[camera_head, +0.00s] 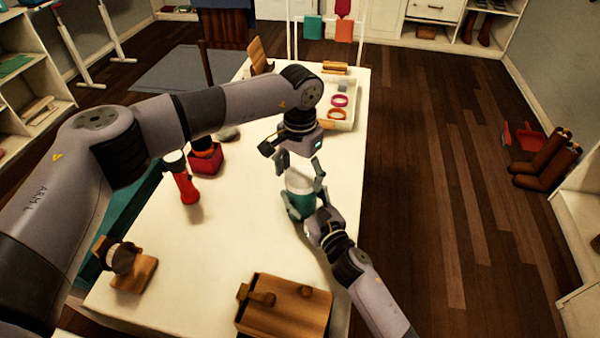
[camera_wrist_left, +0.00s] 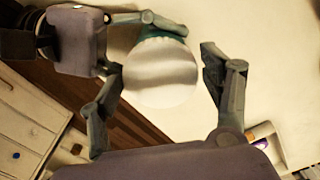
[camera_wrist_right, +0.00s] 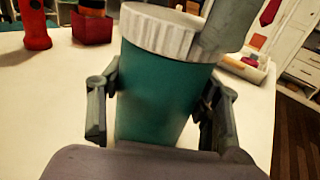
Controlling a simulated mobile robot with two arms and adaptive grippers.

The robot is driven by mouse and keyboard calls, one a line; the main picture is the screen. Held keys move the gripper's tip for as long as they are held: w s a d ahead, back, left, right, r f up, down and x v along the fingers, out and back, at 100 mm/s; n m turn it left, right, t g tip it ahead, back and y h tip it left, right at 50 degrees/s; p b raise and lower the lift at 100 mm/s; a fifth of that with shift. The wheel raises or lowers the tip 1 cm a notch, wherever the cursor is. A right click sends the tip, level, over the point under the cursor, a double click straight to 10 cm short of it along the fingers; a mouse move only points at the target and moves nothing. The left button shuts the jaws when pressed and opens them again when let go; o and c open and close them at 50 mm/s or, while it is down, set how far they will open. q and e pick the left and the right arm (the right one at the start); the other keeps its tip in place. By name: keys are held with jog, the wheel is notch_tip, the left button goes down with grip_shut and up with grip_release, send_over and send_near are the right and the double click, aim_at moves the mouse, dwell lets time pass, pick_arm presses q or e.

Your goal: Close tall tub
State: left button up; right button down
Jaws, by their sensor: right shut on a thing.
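The tall tub is a teal cylinder (camera_head: 300,203) standing upright near the table's right edge. It fills the middle of the right wrist view (camera_wrist_right: 165,95). A ribbed white lid (camera_wrist_right: 158,30) sits on its top; the head view shows it partly hidden (camera_head: 299,180), and the left wrist view shows its round top (camera_wrist_left: 160,75). My right gripper (camera_head: 306,206) is shut on the tub's body from the near side. My left gripper (camera_head: 301,166) hangs over the lid from above, open, one finger on either side with gaps. One left finger covers part of the lid in the right wrist view.
A red bottle (camera_head: 187,187) and a red box (camera_head: 207,163) stand left of the tub. A tray (camera_head: 347,116) with colored rings lies behind it. A wooden box (camera_head: 285,307) sits at the front edge, a brush on a stand (camera_head: 130,272) at the left. The table between them is clear.

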pick_arm(q)
jog(key=shift+o, duration=1.2)
jog(key=shift+r, duration=2.2)
jog(key=shift+c, duration=0.4)
